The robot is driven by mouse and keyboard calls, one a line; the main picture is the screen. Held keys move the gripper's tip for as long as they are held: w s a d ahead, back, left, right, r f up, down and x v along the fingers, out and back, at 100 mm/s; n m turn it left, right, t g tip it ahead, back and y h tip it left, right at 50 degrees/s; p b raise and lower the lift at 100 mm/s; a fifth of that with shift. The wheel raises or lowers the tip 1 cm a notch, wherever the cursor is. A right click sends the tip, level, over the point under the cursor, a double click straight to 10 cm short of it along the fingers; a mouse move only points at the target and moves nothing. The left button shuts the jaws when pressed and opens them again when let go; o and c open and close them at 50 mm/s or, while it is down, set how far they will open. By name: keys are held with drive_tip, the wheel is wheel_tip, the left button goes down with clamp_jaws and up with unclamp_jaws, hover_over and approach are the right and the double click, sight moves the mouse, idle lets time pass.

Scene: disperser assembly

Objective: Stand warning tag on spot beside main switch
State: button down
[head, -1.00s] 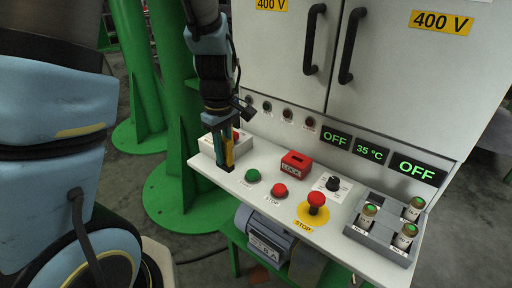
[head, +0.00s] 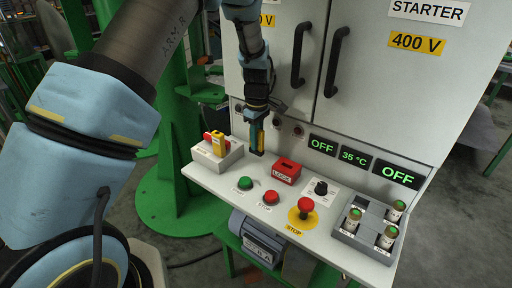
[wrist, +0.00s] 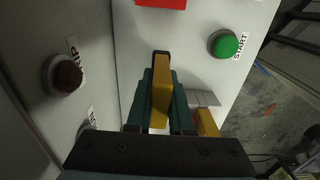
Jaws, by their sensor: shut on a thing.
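My gripper (head: 257,145) is shut on the warning tag, a thin yellow piece (wrist: 160,95) with a dark top edge, held between the green fingers in the wrist view. In the head view only a narrow yellow strip of the tag (head: 261,138) shows. The tag is upright, low over the back of the white shelf; I cannot tell whether it touches. The spot is not discernible.
A red LOCK block (head: 287,170) sits just right of my gripper. Green start (head: 246,183), red stop (head: 270,197) and emergency stop (head: 304,206) buttons stand nearer the shelf front. The cabinet front (head: 280,60) rises close behind. A grey vial rack (head: 366,231) is at right.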

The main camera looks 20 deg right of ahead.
sight(257, 151)
wheel_tip(257, 151, down, 3)
drive_tip(key=shift+a+r+p, duration=0.1)
drive_tip(key=shift+p, duration=0.35)
drive_tip(key=shift+f, duration=0.7)
drive_tip(key=shift+f, duration=0.1)
drive_tip(key=c, duration=0.8)
unclamp_jaws()
drive_tip(key=shift+r+b, duration=0.5)
drive_tip(key=shift+r, duration=3.4)
drive_tip(key=shift+d, duration=0.25)
